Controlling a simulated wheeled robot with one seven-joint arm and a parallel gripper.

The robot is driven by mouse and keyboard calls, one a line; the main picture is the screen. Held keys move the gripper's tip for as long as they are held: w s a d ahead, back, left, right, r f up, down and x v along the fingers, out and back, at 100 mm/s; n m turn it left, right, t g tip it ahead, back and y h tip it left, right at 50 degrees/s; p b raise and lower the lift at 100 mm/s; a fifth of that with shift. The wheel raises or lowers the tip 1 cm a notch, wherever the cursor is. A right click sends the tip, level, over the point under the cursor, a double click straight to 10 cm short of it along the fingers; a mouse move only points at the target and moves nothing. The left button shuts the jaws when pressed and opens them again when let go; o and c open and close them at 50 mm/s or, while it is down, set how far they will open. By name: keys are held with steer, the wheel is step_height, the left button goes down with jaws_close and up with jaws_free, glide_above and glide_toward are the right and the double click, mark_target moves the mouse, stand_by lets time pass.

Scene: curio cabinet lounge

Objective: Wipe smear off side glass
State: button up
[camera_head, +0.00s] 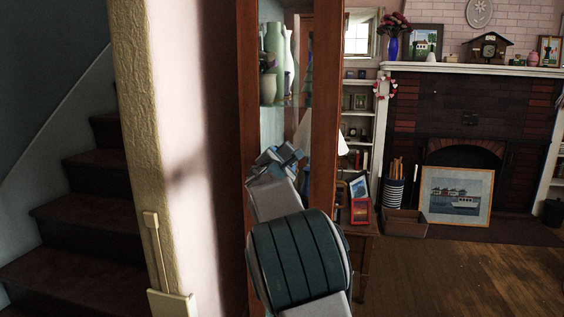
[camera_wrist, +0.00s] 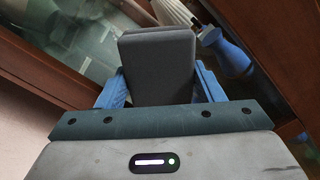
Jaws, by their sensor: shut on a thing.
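The cabinet's side glass (camera_head: 272,127) sits between reddish wooden posts, and vases show behind it. It also fills the upper left of the wrist view (camera_wrist: 60,28). A pale, cloudy patch (camera_wrist: 88,38) shows there; I cannot tell if it is the smear or a reflection. My gripper (camera_head: 280,157) is in front of the lower glass in the head view. In the wrist view its blue fingers (camera_wrist: 158,72) are shut on a dark grey block (camera_wrist: 157,62). The block is close to the glass; I cannot tell if it touches. The block's far face is hidden.
A wooden cabinet post (camera_head: 325,100) stands right of the glass. A blue lamp-like object (camera_wrist: 232,52) with a white pleated top is near my gripper's right side in the wrist view. A cream wall edge (camera_head: 145,130) and stairs (camera_head: 85,205) are left. Open floor (camera_head: 460,275) lies right.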

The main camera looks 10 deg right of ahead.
step_height(320, 180, down, 6)
steer(key=b, duration=0.6)
steer(key=shift+b, duration=0.4)
steer(key=shift+f, duration=0.1)
steer(key=shift+b+v, duration=1.8)
steer(key=shift+v, duration=1.15)
steer(key=shift+s+a, duration=0.1)
steer(key=shift+b+v, duration=0.65)
steer(key=shift+v, duration=0.75)
